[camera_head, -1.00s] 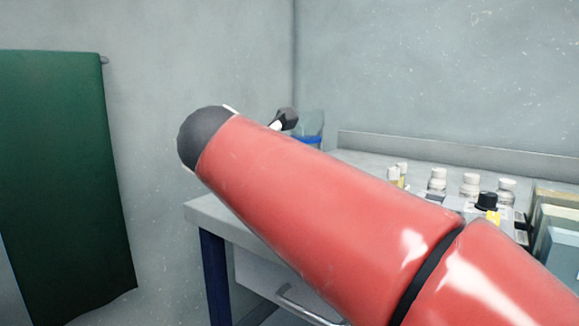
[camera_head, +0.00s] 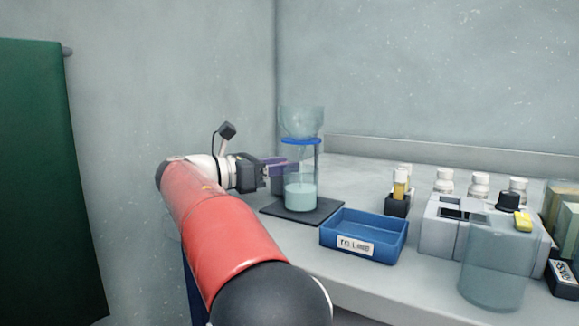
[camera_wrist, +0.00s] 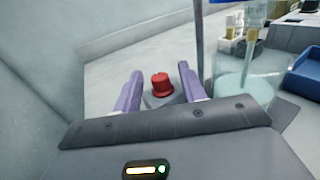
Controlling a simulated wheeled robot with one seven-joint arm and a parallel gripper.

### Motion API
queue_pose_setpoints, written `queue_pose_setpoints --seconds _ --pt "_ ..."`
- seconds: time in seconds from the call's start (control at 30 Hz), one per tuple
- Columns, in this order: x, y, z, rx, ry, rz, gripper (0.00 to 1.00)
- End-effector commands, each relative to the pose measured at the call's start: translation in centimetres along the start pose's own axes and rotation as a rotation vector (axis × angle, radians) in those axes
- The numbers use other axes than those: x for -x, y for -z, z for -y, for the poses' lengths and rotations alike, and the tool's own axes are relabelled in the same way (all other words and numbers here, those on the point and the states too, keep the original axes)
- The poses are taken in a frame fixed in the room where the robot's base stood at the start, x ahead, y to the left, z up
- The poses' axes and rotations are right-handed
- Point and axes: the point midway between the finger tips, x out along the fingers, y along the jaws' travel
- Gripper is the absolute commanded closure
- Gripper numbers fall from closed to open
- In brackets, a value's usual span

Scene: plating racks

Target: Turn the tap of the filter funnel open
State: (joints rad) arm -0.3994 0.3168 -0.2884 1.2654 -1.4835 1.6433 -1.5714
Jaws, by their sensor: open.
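The filter funnel (camera_head: 302,122) is a clear cup above a blue ring, over a clear vessel (camera_head: 301,195) holding pale liquid on a dark base plate. My gripper (camera_head: 284,166) is at the left side of this vessel. In the wrist view my gripper (camera_wrist: 159,72) is open, with its two purple fingers apart. A red knob (camera_wrist: 162,86) on a grey block shows between the fingers, with gaps on both sides. I cannot tell for certain that this knob is the funnel's tap. The knob is hidden in the head view. The clear vessel (camera_wrist: 240,82) stands right of the fingers.
A blue labelled tray (camera_head: 363,236) lies right of the funnel's base. Farther right are a grey device (camera_head: 440,228), white-capped bottles (camera_head: 479,185) and a clear beaker (camera_head: 494,262). A wall (camera_head: 420,80) runs behind the bench.

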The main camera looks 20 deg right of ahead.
Motion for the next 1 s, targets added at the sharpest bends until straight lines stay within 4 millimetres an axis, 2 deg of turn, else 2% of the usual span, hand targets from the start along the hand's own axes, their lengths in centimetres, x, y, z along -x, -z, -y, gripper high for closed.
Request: queue_pose_setpoints --seconds 0.1,0.2,0.53,0.83,1.0 --pt "-1.6 0.1 0.0 0.000 0.002 -0.001 0.59" --pt "-2.4 0.1 0.0 0.000 0.000 -0.001 0.59" --pt "-2.7 0.0 0.0 0.000 -0.001 -0.002 0.60" --pt "-2.7 0.0 0.0 0.000 -0.002 -0.002 0.99" --pt "-2.7 -0.1 0.0 0.001 0.003 -0.002 1.00"
